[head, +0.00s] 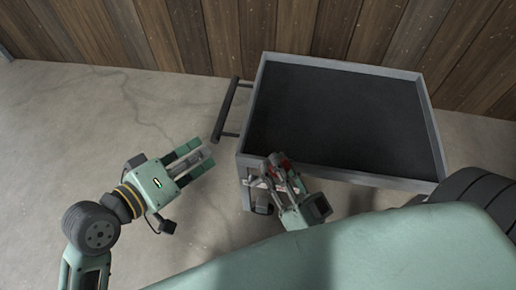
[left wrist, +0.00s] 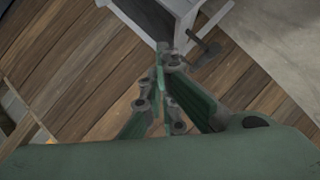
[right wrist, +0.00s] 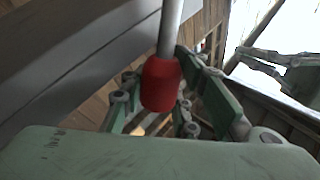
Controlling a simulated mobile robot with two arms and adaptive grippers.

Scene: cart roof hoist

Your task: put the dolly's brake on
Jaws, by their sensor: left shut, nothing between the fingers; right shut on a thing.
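The dolly (head: 345,65) is a grey-framed cart with a black deck, right of centre in the head view. Its brake lever has a red grip (head: 281,158) at the near left corner. In the right wrist view the red grip (right wrist: 160,85) sits on the end of a pale metal rod (right wrist: 171,25). My right gripper (head: 274,166) is shut on this grip; its fingers partly hide it in the head view. My left gripper (head: 206,150) is shut and empty, left of the dolly's near left corner. The left wrist view shows its closed fingers (left wrist: 166,57) near the dolly's grey frame (left wrist: 182,12).
A dark push handle (head: 225,110) sticks out from the dolly's left side. A plank wall (head: 200,35) stands close behind the dolly. The concrete floor (head: 90,130) at the left is clear. A dark tyre (head: 480,190) shows at the right, beside my green body.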

